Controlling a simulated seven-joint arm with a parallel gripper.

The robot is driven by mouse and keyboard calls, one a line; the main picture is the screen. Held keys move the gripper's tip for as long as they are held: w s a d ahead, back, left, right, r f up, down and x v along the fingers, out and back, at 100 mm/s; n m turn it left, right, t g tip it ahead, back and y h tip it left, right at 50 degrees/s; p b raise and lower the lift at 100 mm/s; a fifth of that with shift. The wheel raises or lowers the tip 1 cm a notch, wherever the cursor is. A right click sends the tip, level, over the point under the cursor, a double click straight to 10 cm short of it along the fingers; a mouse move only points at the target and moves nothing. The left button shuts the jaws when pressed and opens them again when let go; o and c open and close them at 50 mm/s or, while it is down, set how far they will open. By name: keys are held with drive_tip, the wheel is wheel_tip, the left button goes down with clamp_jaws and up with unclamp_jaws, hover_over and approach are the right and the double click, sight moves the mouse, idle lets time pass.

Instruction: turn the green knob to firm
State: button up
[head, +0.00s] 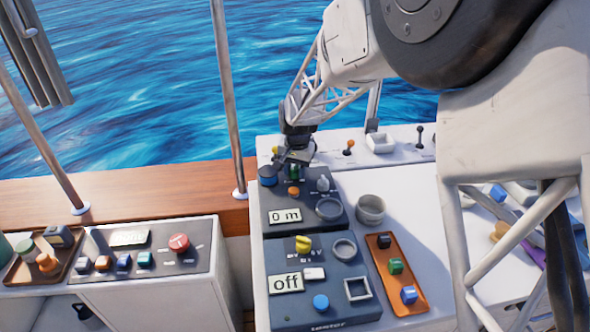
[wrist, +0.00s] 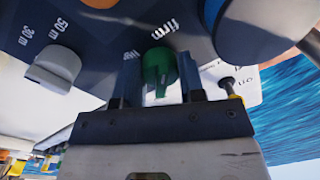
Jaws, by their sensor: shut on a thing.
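The green knob (head: 294,173) is on the upper dark panel with the "0 m" display, mostly hidden beneath my gripper (head: 297,157) in the head view. In the wrist view the green knob (wrist: 158,69) sits between the two fingers of my gripper (wrist: 160,84), which is shut on it. The word "firm" (wrist: 161,28) is printed on the panel beside the knob. A second, partly covered word is printed nearer the left finger. I cannot tell for certain which mark the knob points at.
A grey knob (head: 323,184) with "30 m" and "50 m" marks, an orange button (head: 293,191) and a blue knob (head: 267,176) are close around the green knob. A lower panel shows "off" (head: 286,283). An orange tray (head: 384,249) stands to its right.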

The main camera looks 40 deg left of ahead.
sight(296, 171)
drive_tip(key=o, duration=0.9)
drive_tip(key=shift+r, duration=0.15)
drive_tip(key=shift+d+r, duration=0.15)
drive_tip(key=shift+r, duration=3.65)
